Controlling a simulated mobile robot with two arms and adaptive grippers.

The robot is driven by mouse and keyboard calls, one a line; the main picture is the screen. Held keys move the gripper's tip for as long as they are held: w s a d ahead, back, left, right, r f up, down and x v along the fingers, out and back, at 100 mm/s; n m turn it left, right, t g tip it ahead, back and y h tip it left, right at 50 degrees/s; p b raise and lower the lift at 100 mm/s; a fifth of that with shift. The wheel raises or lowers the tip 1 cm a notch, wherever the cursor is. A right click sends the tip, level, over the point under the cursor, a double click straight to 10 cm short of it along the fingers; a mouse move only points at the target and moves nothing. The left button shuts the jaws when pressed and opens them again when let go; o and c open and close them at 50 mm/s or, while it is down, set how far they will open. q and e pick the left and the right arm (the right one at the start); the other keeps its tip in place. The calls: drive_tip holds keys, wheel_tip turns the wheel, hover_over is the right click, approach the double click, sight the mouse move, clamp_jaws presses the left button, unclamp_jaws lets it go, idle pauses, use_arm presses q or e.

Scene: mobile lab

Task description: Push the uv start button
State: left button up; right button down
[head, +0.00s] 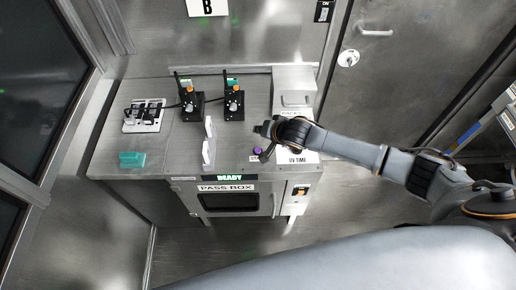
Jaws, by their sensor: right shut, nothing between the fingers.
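A small purple button (257,151) sits on the steel top of the pass box (228,200), near its front edge. A small white label, partly covered, lies beside it; its text is too small to read fully. My right gripper (266,156) reaches in from the right, shut and empty, with its fingertips just right of the purple button. I cannot tell whether they touch it. Part of the panel under the wrist is hidden. A "UV TIME" label (297,161) shows to the right. My left gripper is not in view.
Two black devices (233,104) stand at the back of the top. A white power strip (145,116) and a green block (132,159) lie to the left. Two white upright pieces (208,153) stand left of the button. A grey box (294,90) stands behind my wrist.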

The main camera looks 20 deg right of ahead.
drive_tip(key=shift+f, duration=0.15)
drive_tip(key=b, duration=0.7)
hover_over(259, 151)
wheel_tip(259, 151, down, 7)
drive_tip(key=shift+f, duration=0.15)
drive_tip(key=shift+f+b, duration=0.6)
drive_tip(key=shift+s+f, duration=0.1)
drive_tip(key=shift+f, duration=0.05)
idle(0.4)
drive_tip(key=shift+f, duration=0.35)
drive_tip(key=shift+f+b, duration=0.4)
drive_tip(key=shift+f, duration=0.15)
idle(0.6)
drive_tip(key=shift+r+p, duration=1)
drive_tip(key=shift+p, duration=0.05)
